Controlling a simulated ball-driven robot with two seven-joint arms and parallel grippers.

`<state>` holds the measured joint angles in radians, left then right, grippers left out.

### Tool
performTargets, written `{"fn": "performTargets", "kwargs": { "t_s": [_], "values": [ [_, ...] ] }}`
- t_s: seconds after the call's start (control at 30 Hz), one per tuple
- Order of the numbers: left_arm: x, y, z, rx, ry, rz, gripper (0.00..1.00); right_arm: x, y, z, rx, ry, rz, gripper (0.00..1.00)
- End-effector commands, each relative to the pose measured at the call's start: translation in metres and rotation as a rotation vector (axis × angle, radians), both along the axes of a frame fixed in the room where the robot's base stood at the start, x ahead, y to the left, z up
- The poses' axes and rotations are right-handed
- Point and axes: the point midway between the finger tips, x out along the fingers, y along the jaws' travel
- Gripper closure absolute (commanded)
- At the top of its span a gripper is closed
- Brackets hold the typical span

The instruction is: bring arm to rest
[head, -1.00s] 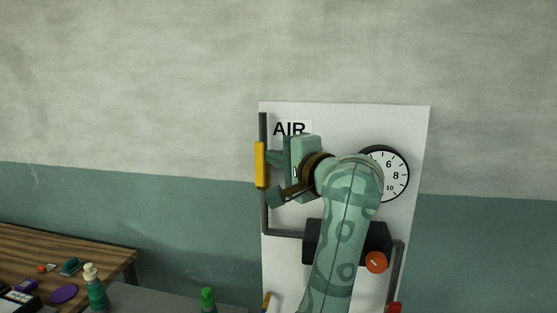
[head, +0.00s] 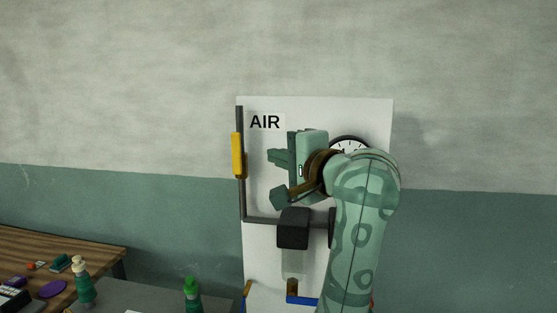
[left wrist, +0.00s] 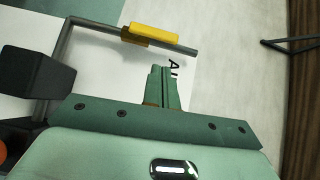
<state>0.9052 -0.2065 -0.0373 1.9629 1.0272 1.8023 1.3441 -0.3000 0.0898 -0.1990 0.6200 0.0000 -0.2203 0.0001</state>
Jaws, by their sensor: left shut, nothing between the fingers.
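My left gripper (head: 270,157) is in front of a white wall panel (head: 262,190), its fingers pointing left. The fingers also show in the left wrist view (left wrist: 164,72), closed together with nothing between them. A yellow handle (head: 238,155) on a dark pipe (head: 241,200) is left of the fingertips, with a gap between in the picture. The handle also shows in the left wrist view (left wrist: 160,36), beyond the fingertips. My right gripper is not in view.
The panel has an AIR label (head: 265,122), a round gauge (head: 347,143) mostly hidden by my arm, and a black block (head: 293,228) above a clear bowl (head: 293,263). A wooden table (head: 70,245) and bottles (head: 192,295) stand lower left. The wall above is clear.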

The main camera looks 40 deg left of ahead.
Motion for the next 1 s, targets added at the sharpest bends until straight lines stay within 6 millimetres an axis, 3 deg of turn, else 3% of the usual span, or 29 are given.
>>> {"fn": "performTargets", "kwargs": {
  "t_s": [0.4,0.67,0.77,0.87,1.0],
  "values": [
    [0.000,0.000,0.001,0.001,-0.001,0.000,1.00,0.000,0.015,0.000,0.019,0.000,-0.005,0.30],
    [-0.007,0.003,0.001,0.072,0.063,0.036,1.00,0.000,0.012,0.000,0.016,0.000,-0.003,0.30],
    [-0.023,0.006,0.006,0.282,0.256,0.137,1.00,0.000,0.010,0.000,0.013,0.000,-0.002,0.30],
    [-0.040,-0.008,0.018,0.622,0.591,0.313,1.00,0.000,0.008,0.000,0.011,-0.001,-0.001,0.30],
    [-0.034,-0.066,0.016,1.177,1.154,0.624,1.00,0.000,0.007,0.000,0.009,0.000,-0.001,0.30]
  ]
}}
